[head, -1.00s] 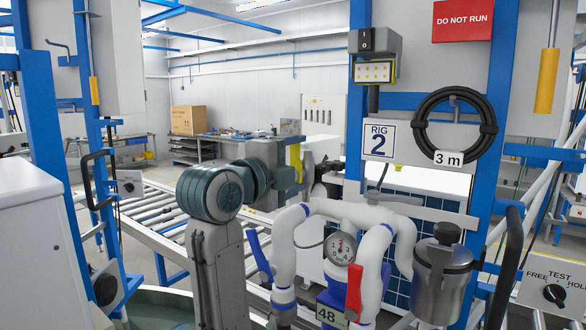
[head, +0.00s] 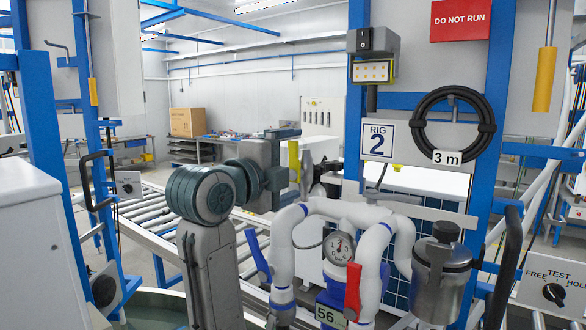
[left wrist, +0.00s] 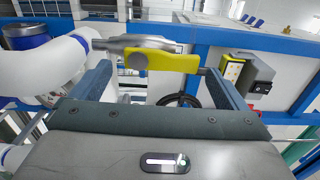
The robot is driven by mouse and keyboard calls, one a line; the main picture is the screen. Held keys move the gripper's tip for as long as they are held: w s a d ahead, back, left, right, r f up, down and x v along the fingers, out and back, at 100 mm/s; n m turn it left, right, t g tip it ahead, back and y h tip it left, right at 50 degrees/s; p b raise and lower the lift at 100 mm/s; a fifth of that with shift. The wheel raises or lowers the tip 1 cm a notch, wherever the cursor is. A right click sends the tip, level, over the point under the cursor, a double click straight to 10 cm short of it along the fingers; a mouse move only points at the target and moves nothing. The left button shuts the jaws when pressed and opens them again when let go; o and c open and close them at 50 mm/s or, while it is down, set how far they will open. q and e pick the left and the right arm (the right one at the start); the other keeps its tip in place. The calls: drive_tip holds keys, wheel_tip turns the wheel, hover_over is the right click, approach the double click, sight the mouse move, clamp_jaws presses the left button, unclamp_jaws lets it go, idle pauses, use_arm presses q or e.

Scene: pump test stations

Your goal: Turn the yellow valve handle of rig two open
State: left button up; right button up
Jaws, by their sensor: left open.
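The yellow valve handle (head: 294,160) of rig two stands upright at the left end of the white pipework in the head view. In the left wrist view the yellow handle (left wrist: 165,62) lies across the space between my fingers, joined to a grey metal valve part at its left. My left gripper (left wrist: 158,82) is open around the handle, with one finger at each end side; I cannot tell whether either touches it. In the head view my left gripper (head: 296,172) is at the handle, its fingertips partly hidden. My right gripper is out of view.
The RIG 2 sign (head: 377,140) marks the frame. Below the valve are white pipes (head: 330,208), a blue handle (head: 257,256), a red handle (head: 353,290), a gauge (head: 339,248) and a metal canister (head: 441,275). A roller conveyor (head: 160,205) lies behind my arm.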

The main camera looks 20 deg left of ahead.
use_arm(q)
drive_tip(key=b+v, duration=0.3)
drive_tip(key=v, duration=0.6)
drive_tip(key=shift+s, duration=0.3)
drive_tip(key=shift+a, duration=0.1)
